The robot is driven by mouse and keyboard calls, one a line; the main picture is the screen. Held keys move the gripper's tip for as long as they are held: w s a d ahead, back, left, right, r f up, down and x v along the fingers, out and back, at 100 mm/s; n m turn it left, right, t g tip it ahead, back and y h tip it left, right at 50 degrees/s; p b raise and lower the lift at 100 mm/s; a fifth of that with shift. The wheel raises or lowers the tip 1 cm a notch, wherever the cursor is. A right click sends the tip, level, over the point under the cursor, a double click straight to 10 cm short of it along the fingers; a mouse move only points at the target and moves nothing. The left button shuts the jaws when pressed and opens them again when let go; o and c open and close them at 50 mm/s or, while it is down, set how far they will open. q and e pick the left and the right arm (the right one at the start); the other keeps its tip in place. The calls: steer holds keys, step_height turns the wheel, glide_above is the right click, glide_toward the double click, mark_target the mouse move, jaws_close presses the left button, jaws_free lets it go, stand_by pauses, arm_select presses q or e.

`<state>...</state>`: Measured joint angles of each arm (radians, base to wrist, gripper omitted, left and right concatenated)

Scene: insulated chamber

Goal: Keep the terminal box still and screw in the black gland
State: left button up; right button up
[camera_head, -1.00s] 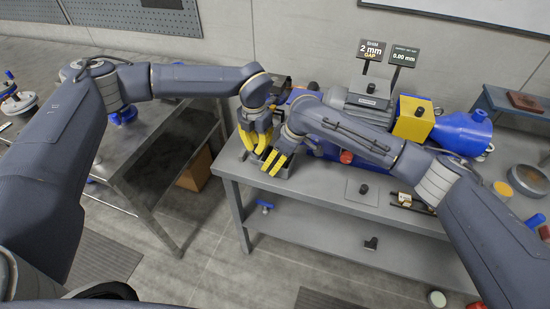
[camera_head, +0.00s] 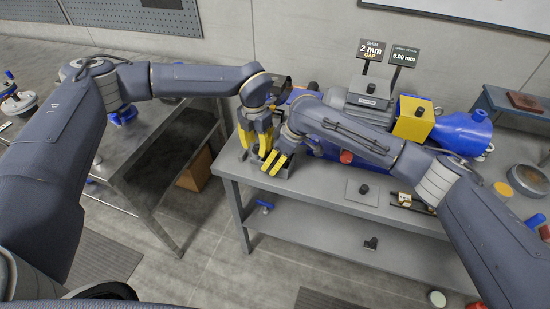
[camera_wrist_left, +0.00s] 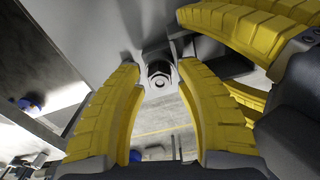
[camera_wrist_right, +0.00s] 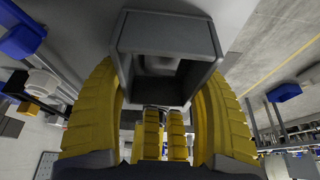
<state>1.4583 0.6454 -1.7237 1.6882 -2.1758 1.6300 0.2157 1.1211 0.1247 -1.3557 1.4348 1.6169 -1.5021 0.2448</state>
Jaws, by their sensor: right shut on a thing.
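The grey terminal box (camera_wrist_right: 168,45) sits between the two yellow fingers of my right gripper (camera_wrist_right: 163,100), which is shut on it. The box's open side shows in the right wrist view, with a pale round shape inside. In the head view my right gripper (camera_head: 274,161) is low over the bench's left end. My left gripper (camera_head: 257,150) points down beside it, and its fingers are apart. In the left wrist view the black gland (camera_wrist_left: 159,73) shows end-on between the left fingertips (camera_wrist_left: 160,78), with space on both sides. How far it is threaded cannot be told.
The grey bench (camera_head: 320,190) carries a blue pump and motor set (camera_head: 365,101) behind my right forearm. A small plate with a black knob (camera_head: 363,190) lies in front. A second metal table (camera_head: 150,150) stands left, across a floor gap.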

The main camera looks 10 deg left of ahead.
mark_target(257, 147)
arm_select(q)
steer(key=shift+r, duration=3.45)
arm_select(e)
steer(key=o, duration=1.5)
steer(key=shift+c, duration=0.2)
steer(key=v, duration=0.9)
